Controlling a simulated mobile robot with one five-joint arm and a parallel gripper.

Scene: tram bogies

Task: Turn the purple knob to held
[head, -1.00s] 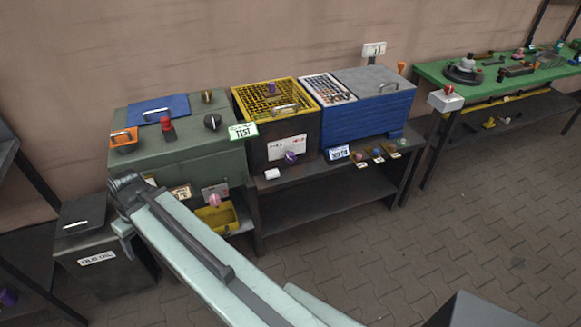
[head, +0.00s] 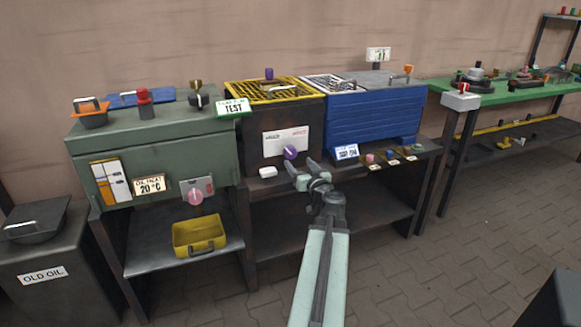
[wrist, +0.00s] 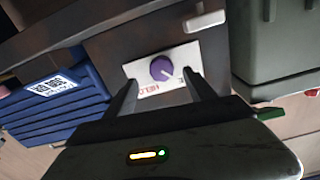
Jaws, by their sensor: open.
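The purple knob (head: 290,152) sits on a white plate (head: 272,145) on the front of the dark cabinet under the yellow grating. The plate has dark lettering at left and red lettering at right in the head view. In the wrist view the purple knob (wrist: 162,68) shows between my fingers, and the red word on the plate reads like HELD. Which way the knob points is too small to tell. My gripper (head: 302,166) is open and empty, just in front of and slightly below right of the knob. I see no contact in the wrist view (wrist: 160,84).
A pink knob (head: 195,197) is on the green cabinet (head: 150,142) at left. A blue box (head: 375,117) with a label (head: 346,152) and small coloured knobs stand at right.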

